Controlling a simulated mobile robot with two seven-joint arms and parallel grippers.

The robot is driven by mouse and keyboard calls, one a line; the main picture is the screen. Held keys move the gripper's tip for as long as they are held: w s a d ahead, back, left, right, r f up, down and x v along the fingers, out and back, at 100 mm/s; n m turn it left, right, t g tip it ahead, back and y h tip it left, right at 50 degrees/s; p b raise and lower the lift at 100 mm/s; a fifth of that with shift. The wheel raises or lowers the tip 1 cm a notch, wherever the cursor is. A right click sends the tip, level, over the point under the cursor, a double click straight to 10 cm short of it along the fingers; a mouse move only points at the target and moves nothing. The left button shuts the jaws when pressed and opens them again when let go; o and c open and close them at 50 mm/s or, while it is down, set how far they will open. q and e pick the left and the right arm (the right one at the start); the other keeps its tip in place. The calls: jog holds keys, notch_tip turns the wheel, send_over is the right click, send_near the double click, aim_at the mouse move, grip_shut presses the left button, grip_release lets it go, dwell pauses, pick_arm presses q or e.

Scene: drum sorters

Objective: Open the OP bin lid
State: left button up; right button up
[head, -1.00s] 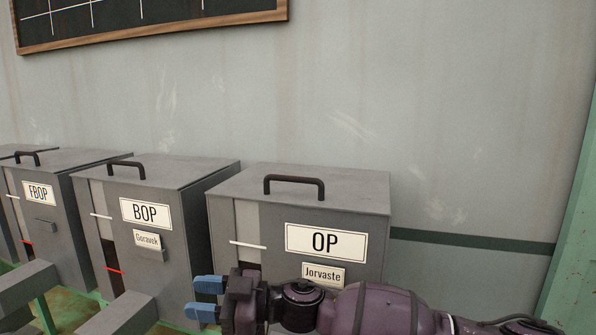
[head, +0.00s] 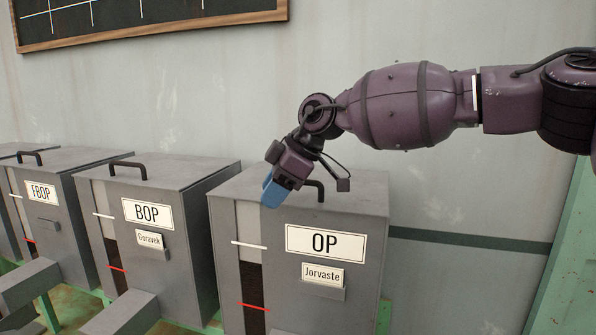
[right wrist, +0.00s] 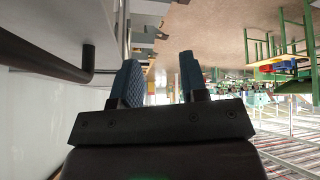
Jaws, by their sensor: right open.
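The grey OP bin (head: 222,240) has an "OP" sign (head: 325,243) on its front. Its flat lid (head: 358,192) is down. The dark lid handle (head: 320,190) is partly hidden behind my right gripper (head: 271,190). The gripper's blue fingers point down at the lid's front edge, left of the handle's visible end. In the right wrist view the gripper (right wrist: 160,82) is open, with nothing between its fingers. A dark handle bar (right wrist: 50,62) shows to the left, outside the fingers. My left gripper is not in view.
The BOP bin (head: 190,235) and FBOP bin (head: 70,222) stand left of the OP bin, lids down. A grey wall (head: 480,190) is close behind. A green post (head: 565,250) stands at the right. A framed board (head: 150,20) hangs above.

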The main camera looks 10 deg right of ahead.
jog(key=w+d+r+m+t+h, duration=0.2)
jog(key=d+r+m+t+h, duration=0.15)
jog(key=d+r, duration=0.6)
jog(key=shift+g, duration=0.45)
jog(key=x, duration=0.2)
jog(key=a+p+x, duration=0.1)
jog(key=x, duration=0.2)
jog(key=p+x, duration=0.1)
jog(key=x, duration=0.2)
jog(key=shift+w+a+r, duration=0.25)
jog(key=shift+w+a, duration=0.05)
jog(key=shift+a, duration=0.1)
jog(key=shift+w+a+f, duration=0.2)
jog(key=shift+f, duration=0.4)
grip_shut()
